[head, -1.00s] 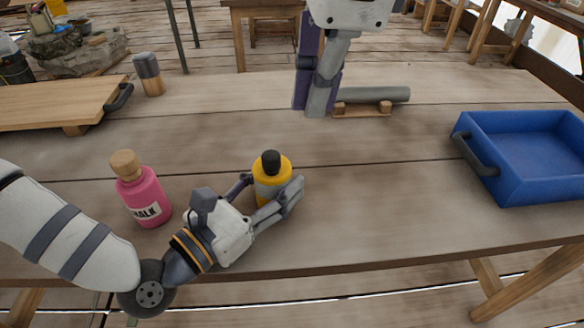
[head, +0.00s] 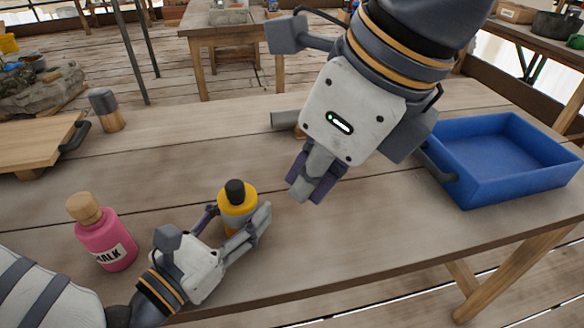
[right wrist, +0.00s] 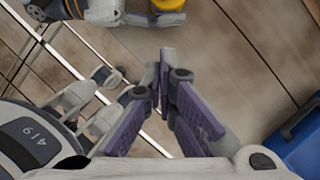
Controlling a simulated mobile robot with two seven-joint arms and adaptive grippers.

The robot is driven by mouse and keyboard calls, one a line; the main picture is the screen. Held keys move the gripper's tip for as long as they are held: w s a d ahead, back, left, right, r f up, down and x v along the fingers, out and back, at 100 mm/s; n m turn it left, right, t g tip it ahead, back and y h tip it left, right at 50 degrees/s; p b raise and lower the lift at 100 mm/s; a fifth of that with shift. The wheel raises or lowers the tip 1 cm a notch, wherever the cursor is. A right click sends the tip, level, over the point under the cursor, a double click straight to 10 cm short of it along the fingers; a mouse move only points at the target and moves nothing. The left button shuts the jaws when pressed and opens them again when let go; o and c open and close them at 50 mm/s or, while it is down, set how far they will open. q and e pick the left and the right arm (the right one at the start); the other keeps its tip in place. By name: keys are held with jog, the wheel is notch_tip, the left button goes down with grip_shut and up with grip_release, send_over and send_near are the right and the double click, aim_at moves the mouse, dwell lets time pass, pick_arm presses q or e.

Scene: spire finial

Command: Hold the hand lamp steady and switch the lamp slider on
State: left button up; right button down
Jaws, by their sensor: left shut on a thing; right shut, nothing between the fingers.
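The hand lamp (head: 237,199), a yellow cylinder with a black top, stands upright on the table. My left gripper (head: 238,224) is shut around its body from the front left. The lamp also shows in part at the top edge of the right wrist view (right wrist: 168,5). I cannot make out a slider on the lamp. My right gripper (head: 308,186) hangs above the table to the right of the lamp, apart from it, pointing down. Its fingers are shut and empty, and they meet in the right wrist view (right wrist: 163,75).
A pink chalk bottle (head: 105,240) with a cork stands left of my left gripper. A blue tray (head: 500,188) stands at the right. A grey cylinder (head: 286,120) lies behind my right gripper.

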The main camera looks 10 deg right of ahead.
aim_at(236, 192)
jog(key=w+a+f, duration=0.4)
jog(key=f, duration=0.2)
jog(key=shift+w+a+f, duration=0.3)
jog(key=shift+w, duration=0.1)
